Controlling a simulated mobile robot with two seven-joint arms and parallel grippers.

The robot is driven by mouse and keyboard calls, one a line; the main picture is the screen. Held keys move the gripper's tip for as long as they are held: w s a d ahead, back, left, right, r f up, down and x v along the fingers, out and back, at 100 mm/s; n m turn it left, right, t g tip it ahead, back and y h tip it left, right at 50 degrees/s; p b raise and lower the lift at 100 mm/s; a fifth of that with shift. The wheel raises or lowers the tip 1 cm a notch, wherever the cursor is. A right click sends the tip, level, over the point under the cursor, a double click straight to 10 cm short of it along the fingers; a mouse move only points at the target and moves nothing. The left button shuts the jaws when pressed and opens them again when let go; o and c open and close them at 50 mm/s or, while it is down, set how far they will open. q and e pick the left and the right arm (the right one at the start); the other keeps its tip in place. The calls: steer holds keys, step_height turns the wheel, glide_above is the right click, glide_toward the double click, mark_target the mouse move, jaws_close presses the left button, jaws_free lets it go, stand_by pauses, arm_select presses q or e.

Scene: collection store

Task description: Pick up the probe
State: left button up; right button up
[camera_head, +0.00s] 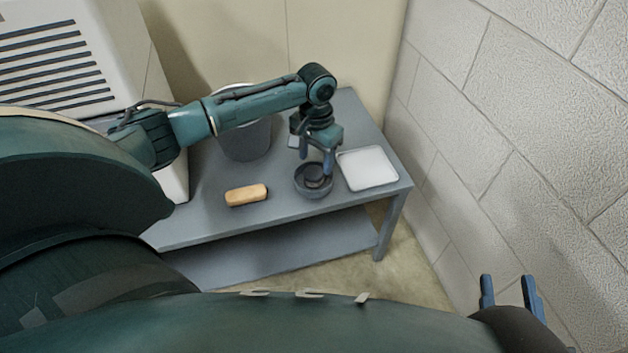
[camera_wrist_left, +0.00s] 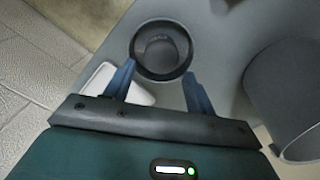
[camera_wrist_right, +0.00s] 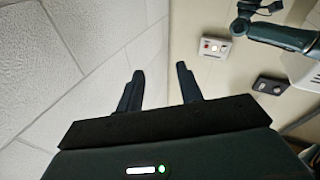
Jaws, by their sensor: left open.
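A dark bowl (camera_head: 301,187) stands on the grey table. A dark rounded object (camera_head: 314,177) lies in it; I cannot tell whether this is the probe. The bowl (camera_wrist_left: 137,50) and the object (camera_wrist_left: 160,50) also show in the left wrist view. No other thing is clearly a probe. My left gripper (camera_head: 316,164) points down just above the bowl, open and empty, its fingers apart over the bowl's near side in the left wrist view. My right gripper (camera_head: 507,279) is open and empty, low at the right, away from the table.
A white tray (camera_head: 367,168) lies right of the bowl. A tan block (camera_head: 246,195) lies to the left, and a grey bin (camera_head: 243,147) stands behind. The grey table (camera_head: 215,225) has a lower shelf. A block wall (camera_head: 520,110) rises on the right.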

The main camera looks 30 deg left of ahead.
mark_target(314, 171)
arm_select(q)
steer(key=f+b, duration=0.2)
steer(key=f, duration=0.1)
steer(key=f+b, duration=0.1)
steer(key=f, duration=0.1)
steer(key=shift+s+f, duration=0.25)
steer(key=shift+s, duration=0.05)
steer(key=shift+r, duration=0.15)
steer(key=c, duration=0.8)
